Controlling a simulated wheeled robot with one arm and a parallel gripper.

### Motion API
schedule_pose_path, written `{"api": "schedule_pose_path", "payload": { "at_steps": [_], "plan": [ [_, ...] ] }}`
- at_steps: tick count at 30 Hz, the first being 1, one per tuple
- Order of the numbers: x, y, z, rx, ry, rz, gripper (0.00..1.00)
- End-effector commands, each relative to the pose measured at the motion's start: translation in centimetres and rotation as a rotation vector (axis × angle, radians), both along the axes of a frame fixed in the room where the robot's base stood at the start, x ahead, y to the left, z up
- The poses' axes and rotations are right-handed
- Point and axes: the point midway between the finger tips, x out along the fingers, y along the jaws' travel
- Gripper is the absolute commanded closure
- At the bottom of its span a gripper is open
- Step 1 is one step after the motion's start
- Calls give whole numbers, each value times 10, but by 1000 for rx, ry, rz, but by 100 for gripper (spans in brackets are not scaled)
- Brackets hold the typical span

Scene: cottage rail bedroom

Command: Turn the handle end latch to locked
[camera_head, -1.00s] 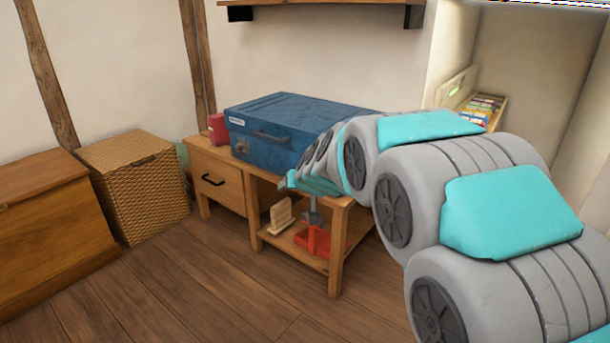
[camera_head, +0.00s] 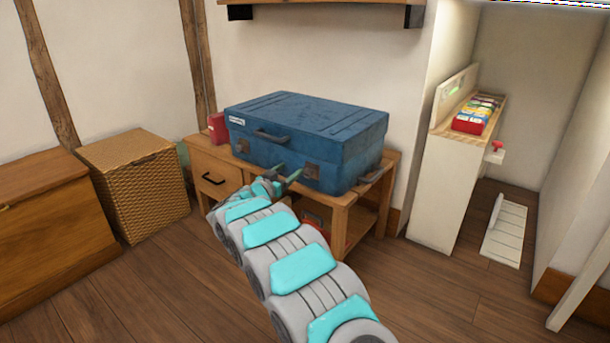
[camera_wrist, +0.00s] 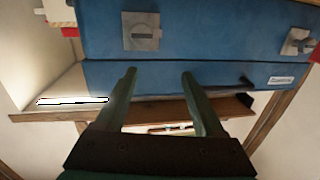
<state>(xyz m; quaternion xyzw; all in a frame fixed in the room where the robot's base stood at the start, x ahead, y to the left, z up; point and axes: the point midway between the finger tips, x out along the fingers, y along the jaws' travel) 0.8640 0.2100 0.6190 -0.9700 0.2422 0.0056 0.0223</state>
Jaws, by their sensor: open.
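The blue suitcase (camera_head: 345,150) lies on the wooden desk. In the wrist view, which is inverted, the right latch (camera_wrist: 140,31) is a square plate with a horizontal bar; the left latch (camera_wrist: 298,42) sits tilted at the picture's right. My gripper (camera_head: 288,172) is open and empty in front of the suitcase, near the right latch. Its fingertips (camera_wrist: 159,72) appear apart from that latch.
The desk (camera_head: 350,203) has a drawer and lower shelf. A red object (camera_head: 217,126) stands left of the suitcase. A wicker basket (camera_head: 135,180) and wooden chest (camera_head: 45,220) are at left. A white cabinet (camera_head: 445,190) stands at right, with open floor before it.

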Motion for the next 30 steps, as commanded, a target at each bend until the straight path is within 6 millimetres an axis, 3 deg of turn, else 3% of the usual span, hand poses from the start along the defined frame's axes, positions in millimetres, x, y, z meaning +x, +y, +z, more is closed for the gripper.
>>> {"api": "schedule_pose_path", "payload": {
  "at_steps": [3,10,24,30],
  "plan": [
    [-10,-2,-23,-26,1,-85,30],
    [-18,-8,-38,-46,3,-155,30],
    [32,-46,-37,-45,2,-156,30],
    [42,-53,-38,-46,4,-154,30]
  ]
}}
